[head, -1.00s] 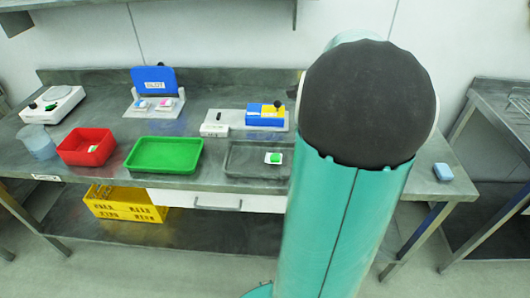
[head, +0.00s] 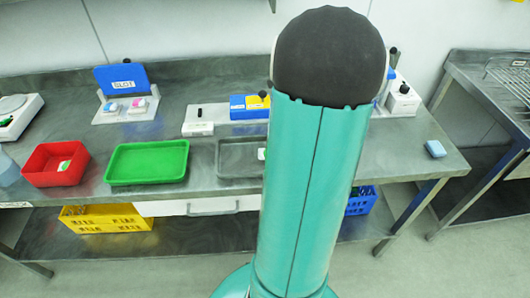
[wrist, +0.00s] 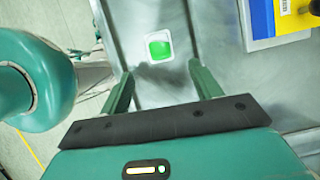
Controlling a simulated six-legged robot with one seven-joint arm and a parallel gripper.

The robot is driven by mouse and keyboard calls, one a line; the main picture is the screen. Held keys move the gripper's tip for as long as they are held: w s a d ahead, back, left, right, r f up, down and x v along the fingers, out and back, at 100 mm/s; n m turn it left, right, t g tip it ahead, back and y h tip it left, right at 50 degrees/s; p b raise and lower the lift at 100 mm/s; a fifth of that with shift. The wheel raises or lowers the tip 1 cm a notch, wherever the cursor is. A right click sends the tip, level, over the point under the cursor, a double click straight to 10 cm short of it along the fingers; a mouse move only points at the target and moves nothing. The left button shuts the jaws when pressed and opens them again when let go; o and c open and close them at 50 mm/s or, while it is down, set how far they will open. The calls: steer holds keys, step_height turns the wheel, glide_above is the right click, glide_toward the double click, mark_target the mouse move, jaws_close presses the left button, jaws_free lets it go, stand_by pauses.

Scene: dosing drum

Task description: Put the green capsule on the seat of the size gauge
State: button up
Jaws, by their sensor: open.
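A green piece (wrist: 159,47), likely the green capsule, sits in a small white square dish in the grey tray (wrist: 140,15). In the head view only a sliver of the white dish (head: 262,154) shows beside my arm. My gripper (wrist: 162,73) is open and empty, its two fingers pointing toward the dish, which shows beyond and between the fingertips. The gripper is hidden behind my arm in the head view. I cannot tell for sure which fixture is the size gauge; a blue and yellow block (head: 240,108) stands behind the tray.
A green tray (head: 148,181) and a red bin (head: 38,178) stand left of the grey tray. A blue BLOT panel (head: 121,78) stands behind. A white device (head: 403,98) is at back right, and a light blue block (head: 435,149) lies near the right end.

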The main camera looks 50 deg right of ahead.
steer(key=x, duration=0.5)
steer(key=shift+x, duration=2.6)
steer(key=shift+w+a, duration=0.1)
steer(key=shift+a, duration=0.1)
steer(key=shift+c, duration=0.2)
steer(key=c, duration=1.1)
steer(key=shift+r, duration=0.2)
